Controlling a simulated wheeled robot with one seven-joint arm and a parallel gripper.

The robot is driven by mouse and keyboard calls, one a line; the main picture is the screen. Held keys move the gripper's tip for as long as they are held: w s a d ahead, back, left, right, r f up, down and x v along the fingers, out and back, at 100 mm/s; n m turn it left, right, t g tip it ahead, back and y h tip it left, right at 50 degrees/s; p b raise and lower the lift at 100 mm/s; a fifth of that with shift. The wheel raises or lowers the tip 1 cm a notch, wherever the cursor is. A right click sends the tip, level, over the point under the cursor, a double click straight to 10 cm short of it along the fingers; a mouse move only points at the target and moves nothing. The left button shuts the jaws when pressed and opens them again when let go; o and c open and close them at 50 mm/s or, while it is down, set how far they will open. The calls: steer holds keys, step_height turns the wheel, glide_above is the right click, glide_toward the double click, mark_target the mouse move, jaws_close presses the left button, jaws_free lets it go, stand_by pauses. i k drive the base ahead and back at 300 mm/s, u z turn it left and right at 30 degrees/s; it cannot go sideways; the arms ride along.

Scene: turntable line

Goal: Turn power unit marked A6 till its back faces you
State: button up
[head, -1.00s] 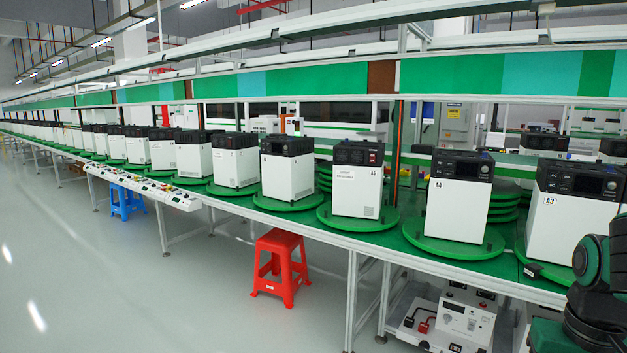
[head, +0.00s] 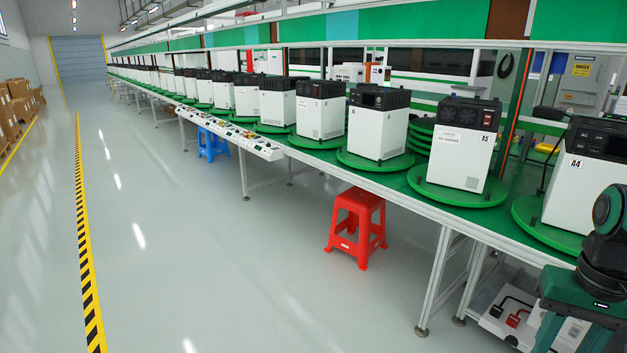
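No mark A6 can be read on any unit. The power unit marked A5 (head: 465,150) has a white body and black top, and stands on a round green turntable (head: 418,187). The unit just beyond it to the left (head: 376,128) stands on its own turntable (head: 345,158); it shows a dark panel with a small display, and its mark is too small to read. The unit marked A4 (head: 585,185) is nearest, at the right edge. Part of my arm shows at the lower right, but my gripper is out of view.
A long green-topped bench (head: 325,146) carries several more units into the distance. A red stool (head: 357,225) and a blue stool (head: 212,144) stand along its front. The grey floor (head: 190,260) is wide and clear up to a yellow-black stripe (head: 88,270).

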mark_target(406, 159)
steer(key=u, duration=0.3)
steer(key=i, duration=2.6)
steer(key=z, duration=0.65)
steer(key=i, duration=1.05)
steer(key=z, duration=0.35)
